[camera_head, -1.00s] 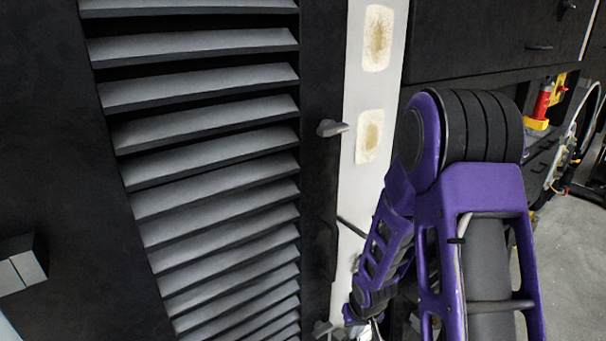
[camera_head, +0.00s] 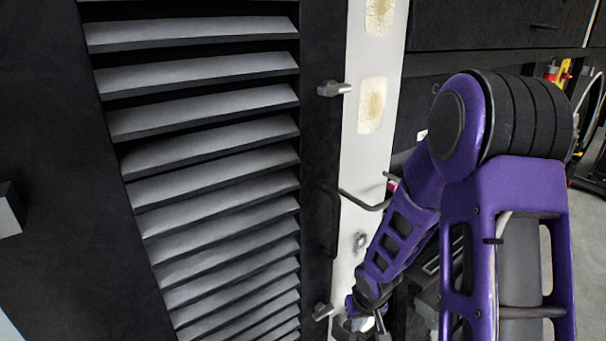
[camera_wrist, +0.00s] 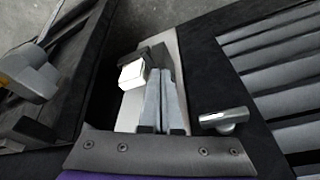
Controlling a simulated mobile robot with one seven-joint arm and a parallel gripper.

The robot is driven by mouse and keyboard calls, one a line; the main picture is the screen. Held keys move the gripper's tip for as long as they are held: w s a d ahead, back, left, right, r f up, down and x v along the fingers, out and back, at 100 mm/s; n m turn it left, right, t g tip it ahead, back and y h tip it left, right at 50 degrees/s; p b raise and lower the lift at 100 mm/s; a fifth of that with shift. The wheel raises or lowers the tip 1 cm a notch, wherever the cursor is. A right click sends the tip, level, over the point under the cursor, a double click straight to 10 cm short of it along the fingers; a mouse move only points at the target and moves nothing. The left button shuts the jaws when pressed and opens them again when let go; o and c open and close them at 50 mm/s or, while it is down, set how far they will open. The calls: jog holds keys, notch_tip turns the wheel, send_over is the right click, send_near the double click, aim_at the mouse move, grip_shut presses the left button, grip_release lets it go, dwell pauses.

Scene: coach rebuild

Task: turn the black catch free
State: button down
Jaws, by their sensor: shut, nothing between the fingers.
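Two small dark-grey catches sit on the black frame right of the louvres in the head view: an upper catch (camera_head: 334,88) and a lower catch (camera_head: 323,311). A grey catch (camera_wrist: 224,120) shows in the wrist view on the dark frame, just right of my gripper (camera_wrist: 160,72). I cannot tell for certain which catch the task names. My gripper's fingers are together and empty, in front of the pale post and apart from the catch. In the head view my gripper (camera_head: 368,328) is low, right of the lower catch, and partly cut off by the bottom edge.
The louvred panel (camera_head: 200,125) fills the left. A pale post (camera_head: 365,150) with worn patches stands right of it, with a thin dark bar handle (camera_head: 362,202). In the wrist view a white-faced block (camera_wrist: 132,76) lies close left of my fingers. Dark cabinets (camera_head: 470,25) stand behind.

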jog(key=x, duration=0.2)
jog(key=shift+s+f+b, duration=0.2)
jog(key=shift+f+b, duration=0.1)
jog(key=shift+f, duration=0.1)
jog(key=shift+w+a, duration=0.15)
jog(key=shift+w, duration=0.4)
dwell(1.1)
jog(key=shift+s, duration=0.1)
dwell(0.7)
jog(key=w+p+v, duration=0.1)
jog(key=p+v, duration=0.3)
jog(key=v, duration=0.2)
jog(key=shift+p, duration=0.4)
jog(key=shift+a+r, duration=0.1)
